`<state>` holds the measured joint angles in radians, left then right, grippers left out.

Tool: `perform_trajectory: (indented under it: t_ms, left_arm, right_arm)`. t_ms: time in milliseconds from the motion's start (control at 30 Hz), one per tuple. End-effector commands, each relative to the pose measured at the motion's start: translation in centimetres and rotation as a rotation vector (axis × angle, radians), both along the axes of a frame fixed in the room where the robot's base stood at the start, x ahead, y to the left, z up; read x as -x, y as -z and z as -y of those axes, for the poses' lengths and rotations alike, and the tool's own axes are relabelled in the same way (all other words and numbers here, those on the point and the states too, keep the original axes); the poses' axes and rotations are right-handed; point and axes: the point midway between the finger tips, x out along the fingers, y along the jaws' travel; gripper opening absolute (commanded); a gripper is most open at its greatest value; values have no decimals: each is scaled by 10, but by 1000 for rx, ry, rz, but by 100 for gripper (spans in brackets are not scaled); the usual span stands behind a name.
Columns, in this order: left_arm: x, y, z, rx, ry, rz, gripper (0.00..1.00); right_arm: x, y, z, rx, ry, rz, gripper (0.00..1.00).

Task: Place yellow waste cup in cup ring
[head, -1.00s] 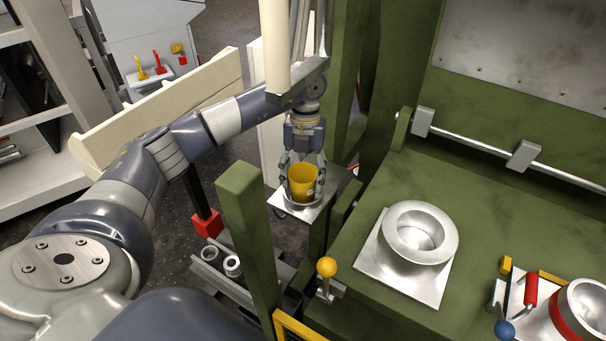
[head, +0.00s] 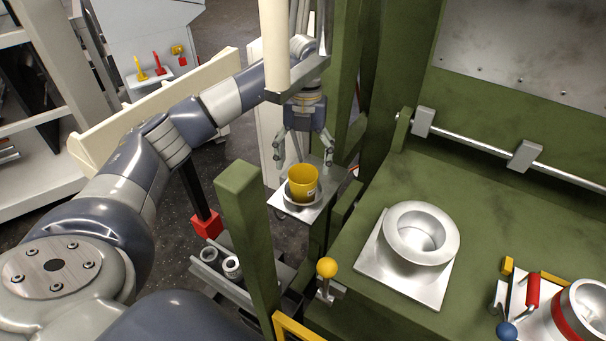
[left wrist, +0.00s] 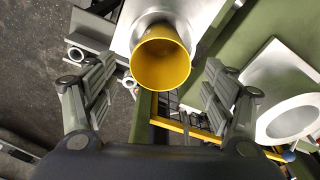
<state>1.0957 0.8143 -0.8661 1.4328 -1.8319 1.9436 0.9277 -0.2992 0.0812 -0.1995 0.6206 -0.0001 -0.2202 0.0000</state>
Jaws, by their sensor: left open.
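The yellow waste cup (head: 302,180) stands upright in the metal cup ring (head: 288,196) on a small light plate beside the green frame. In the left wrist view the cup (left wrist: 160,62) shows its open mouth and looks empty. My left gripper (head: 304,160) is open, its fingers apart, above and slightly behind the cup in the head view. In the left wrist view the fingers (left wrist: 150,95) are spread wide and the cup lies beyond them, not gripped. The cup's base is hidden inside the ring. My right gripper is not in view.
A green post (head: 250,245) stands in front of the plate. A large metal ring (head: 420,232) on a square plate sits on the green table at right. A yellow-knobbed lever (head: 326,268) is at the table edge. Small metal cylinders (head: 232,267) lie lower left.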

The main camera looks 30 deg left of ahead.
Motion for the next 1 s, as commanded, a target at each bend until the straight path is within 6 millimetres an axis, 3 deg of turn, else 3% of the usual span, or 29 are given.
perform_trajectory:
  t_ms: [200,333,1000]
  left_arm:
    - [-7,-48,-3,-1,0,4,77]
    - [-8,-62,-4,-1,0,2,77]
    - [-9,-70,-4,0,0,0,77]
  right_arm:
    - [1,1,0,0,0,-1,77]
    - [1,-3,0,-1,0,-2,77]
    - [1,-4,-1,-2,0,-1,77]
